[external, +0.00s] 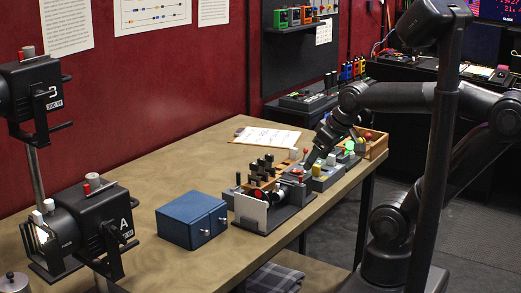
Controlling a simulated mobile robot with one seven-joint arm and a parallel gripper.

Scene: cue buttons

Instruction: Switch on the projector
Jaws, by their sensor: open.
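Two black lamp-housing devices stand at the left, and I cannot tell which one the task calls the projector. Each has a red and a white knob on top. My gripper (309,164) points down over grey button boxes (325,177) at the table's right side, with its fingertips close to the buttons. The fingers are small and partly merge with the boxes. I cannot tell whether they touch anything.
A blue box (191,220) with two knobs and a black-based rack (268,209) with a white card stand on the table (150,174). A wooden tray (375,145) and a paper sheet (267,135) lie farther back. The table's left middle is clear.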

